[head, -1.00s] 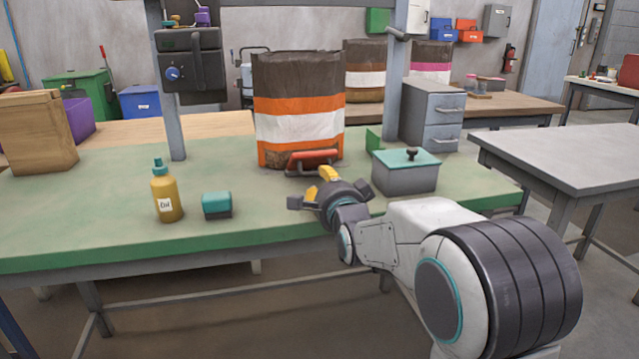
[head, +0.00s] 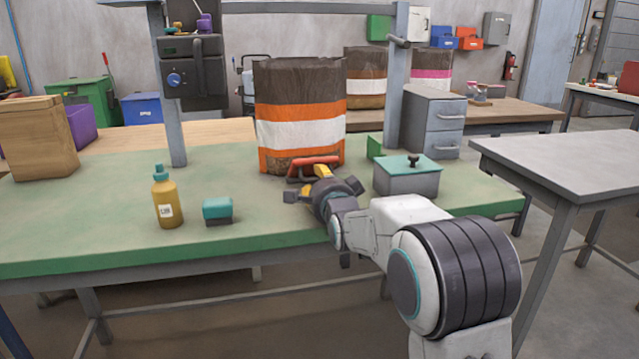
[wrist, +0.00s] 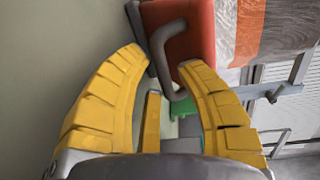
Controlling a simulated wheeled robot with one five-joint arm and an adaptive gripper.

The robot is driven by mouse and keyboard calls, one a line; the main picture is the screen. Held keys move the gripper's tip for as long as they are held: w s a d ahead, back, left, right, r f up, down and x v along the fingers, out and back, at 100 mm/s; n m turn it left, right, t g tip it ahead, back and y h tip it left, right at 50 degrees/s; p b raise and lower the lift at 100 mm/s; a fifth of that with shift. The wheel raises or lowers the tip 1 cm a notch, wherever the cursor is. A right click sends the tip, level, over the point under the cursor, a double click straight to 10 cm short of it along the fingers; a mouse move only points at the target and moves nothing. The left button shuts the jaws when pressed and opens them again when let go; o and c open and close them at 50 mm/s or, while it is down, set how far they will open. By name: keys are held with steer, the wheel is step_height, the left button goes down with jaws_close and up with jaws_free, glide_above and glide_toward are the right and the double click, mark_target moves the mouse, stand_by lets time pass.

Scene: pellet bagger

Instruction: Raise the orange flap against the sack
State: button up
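The orange flap (head: 313,163) lies low at the front foot of the sack (head: 300,128), which is brown with orange and white bands and stands upright on the bench. In the wrist view the flap (wrist: 187,40) has a grey bar handle (wrist: 160,52) on its near edge. My gripper (head: 308,181) is just in front of the flap, partly hidden by my wrist.
A grey box with a teal lid (head: 406,178) stands close to the right of my gripper. A yellow bottle (head: 166,200) and a small teal block (head: 217,211) are to the left. Grey posts (head: 174,125) flank the sack. The bench's left front is mostly clear.

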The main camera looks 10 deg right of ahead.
jaws_close()
stand_by(0.4)
steer(key=shift+r, duration=0.15)
